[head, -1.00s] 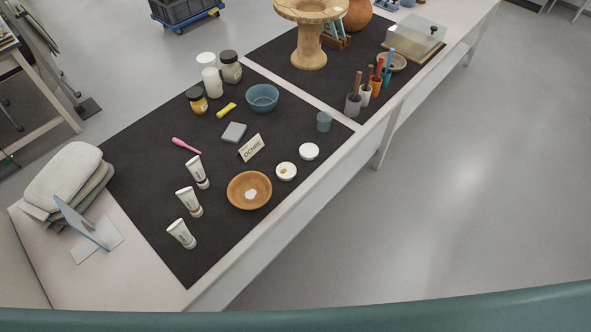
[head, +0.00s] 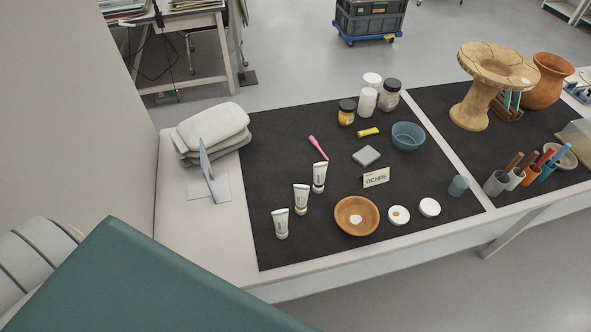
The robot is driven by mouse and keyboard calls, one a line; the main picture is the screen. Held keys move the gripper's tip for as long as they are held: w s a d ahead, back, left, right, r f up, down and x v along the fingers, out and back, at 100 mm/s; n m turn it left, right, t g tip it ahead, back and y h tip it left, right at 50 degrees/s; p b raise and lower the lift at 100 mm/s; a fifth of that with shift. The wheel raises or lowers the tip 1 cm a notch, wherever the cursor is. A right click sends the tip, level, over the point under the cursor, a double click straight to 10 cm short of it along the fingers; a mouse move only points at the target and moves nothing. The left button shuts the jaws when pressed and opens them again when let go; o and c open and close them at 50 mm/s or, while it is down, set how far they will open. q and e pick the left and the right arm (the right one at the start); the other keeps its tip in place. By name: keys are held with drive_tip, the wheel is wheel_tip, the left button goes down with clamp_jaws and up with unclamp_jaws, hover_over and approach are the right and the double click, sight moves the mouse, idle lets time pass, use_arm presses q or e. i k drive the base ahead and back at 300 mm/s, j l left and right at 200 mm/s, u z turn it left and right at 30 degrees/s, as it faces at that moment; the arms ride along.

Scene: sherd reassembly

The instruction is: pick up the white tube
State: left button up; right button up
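Three white tubes stand in a slanting row on the left part of the black mat (head: 290,255). The nearest white tube (head: 281,223) is at the front left, the middle white tube (head: 301,199) is behind it, and the far white tube (head: 319,177) is furthest back. Neither of my grippers shows in the head view, and nothing touches the tubes.
Right of the tubes are a wooden bowl (head: 357,216), an OCHRE sign (head: 376,177), a pink tool (head: 318,147) and a grey block (head: 366,156). A blue bowl (head: 408,136) and jars stand behind. Stacked pale cushions (head: 213,128) and a blue upright panel (head: 206,160) are left.

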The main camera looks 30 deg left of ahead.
sight(279, 217)
drive_tip(key=u, duration=0.85)
drive_tip(key=k+j, duration=0.05)
drive_tip(key=j, duration=0.05)
